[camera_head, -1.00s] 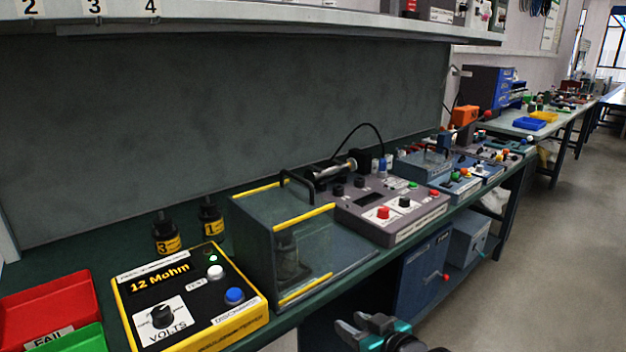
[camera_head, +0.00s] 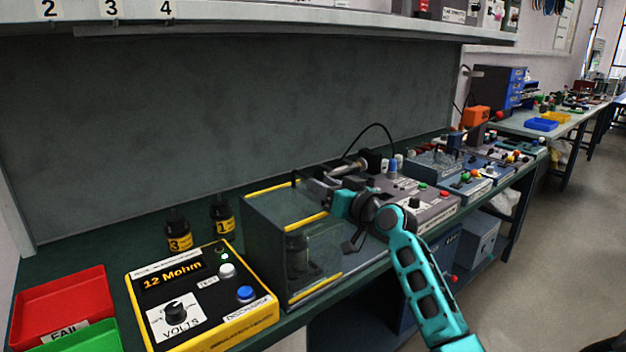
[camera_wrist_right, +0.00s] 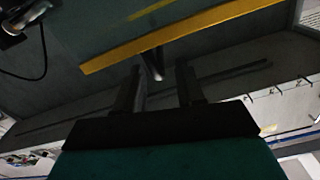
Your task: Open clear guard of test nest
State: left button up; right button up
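The test nest's clear guard (camera_head: 272,245) is a see-through box with yellow edge strips, standing closed on the bench. A dark part (camera_head: 297,250) shows inside it. My right gripper (camera_head: 318,188) is at the top of the guard, by its black handle (camera_head: 296,178), and hides much of it. In the right wrist view the two fingers (camera_wrist_right: 160,88) are apart, with the dark handle (camera_wrist_right: 152,64) end-on between or just beyond their tips. The guard's yellow strip (camera_wrist_right: 190,35) lies just past them. Contact cannot be told. My left gripper is not in view.
A yellow-framed tester (camera_head: 200,295) reading 12 Mohm stands left of the guard. Two black bottles (camera_head: 178,232) are behind it. Red (camera_head: 62,300) and green bins (camera_head: 85,338) sit at far left. A grey control box (camera_head: 430,208) is to the right. A shelf (camera_head: 250,32) hangs above.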

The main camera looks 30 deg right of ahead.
jog(key=shift+w+a, duration=0.2)
jog(key=shift+w, duration=1.9)
jog(key=shift+c, duration=0.5)
grip_shut()
jog(key=shift+f, duration=0.1)
